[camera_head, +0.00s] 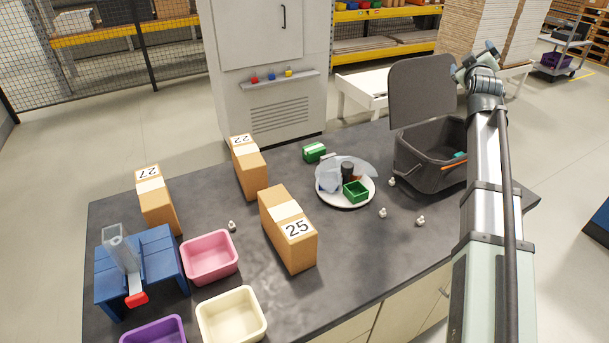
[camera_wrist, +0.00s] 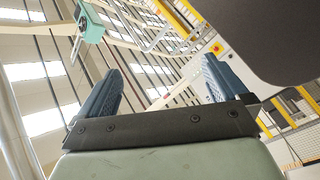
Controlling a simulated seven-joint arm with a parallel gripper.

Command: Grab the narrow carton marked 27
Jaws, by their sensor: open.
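The narrow carton marked 27 (camera_head: 158,203) is a tall brown box standing upright at the far left of the dark table, with its number on a white label on top. It stands just behind the blue stand. My gripper shows in the wrist view (camera_wrist: 163,95), with its two blue fingers apart and nothing between them. In the head view my arm rises on the right side, far from the carton, with its end near the grey bin's raised lid. The fingertips are hard to make out there.
Carton 22 (camera_head: 248,168) and carton 25 (camera_head: 287,230) stand right of carton 27. A blue stand (camera_head: 160,262), pink bin (camera_head: 210,258) and cream bin (camera_head: 232,318) are in front. A white plate (camera_head: 330,199) and grey bin (camera_head: 422,168) lie further right.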

